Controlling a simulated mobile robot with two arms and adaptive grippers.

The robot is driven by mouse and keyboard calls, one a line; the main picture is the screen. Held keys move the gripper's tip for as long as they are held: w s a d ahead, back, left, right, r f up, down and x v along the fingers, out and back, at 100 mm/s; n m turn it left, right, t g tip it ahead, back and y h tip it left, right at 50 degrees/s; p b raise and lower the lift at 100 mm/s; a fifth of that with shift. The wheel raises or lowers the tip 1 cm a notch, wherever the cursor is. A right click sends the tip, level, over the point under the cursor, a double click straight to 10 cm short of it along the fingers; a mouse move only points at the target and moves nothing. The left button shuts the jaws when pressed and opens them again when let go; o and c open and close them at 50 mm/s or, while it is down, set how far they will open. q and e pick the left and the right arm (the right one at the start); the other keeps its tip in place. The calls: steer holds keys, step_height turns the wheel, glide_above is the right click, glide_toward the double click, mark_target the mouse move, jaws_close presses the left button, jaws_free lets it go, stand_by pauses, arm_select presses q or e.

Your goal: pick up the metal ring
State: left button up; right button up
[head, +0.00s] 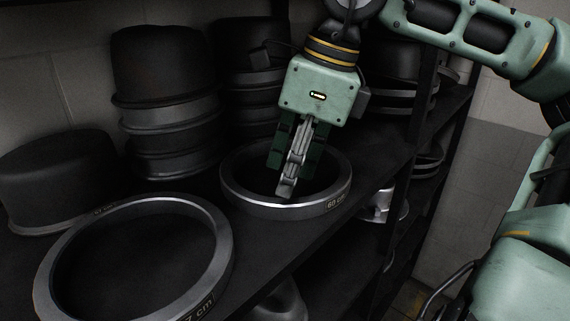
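A round metal ring marked "60" (268,207) lies flat on the dark shelf, near the shelf's front edge. A larger metal ring marked "7 cm" (222,262) lies at the front left, partly cut off by the bottom of the picture. My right gripper (288,188) points down over the smaller ring. Its fingertips overlap the ring's opening near the front rim. I cannot tell whether they touch the ring or how far apart the fingers are. My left gripper is not in view.
The dark shelf (262,265) has a front edge running diagonally to the upper right. Stacked dark hat forms (165,65) stand behind the rings, and another dark form (55,175) stands at the left. Metal items (385,205) sit on a lower shelf.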

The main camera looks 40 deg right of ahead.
mark_target(275, 200)
steer(key=shift+w+a+p, duration=0.3)
steer(key=p+x, duration=0.1)
steer(key=x, duration=0.3)
steer(key=shift+w+f, duration=0.15)
steer(key=shift+f, duration=0.35)
steer(key=shift+c, duration=0.9)
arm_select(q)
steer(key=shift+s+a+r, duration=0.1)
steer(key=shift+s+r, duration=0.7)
arm_select(e)
jaws_close()
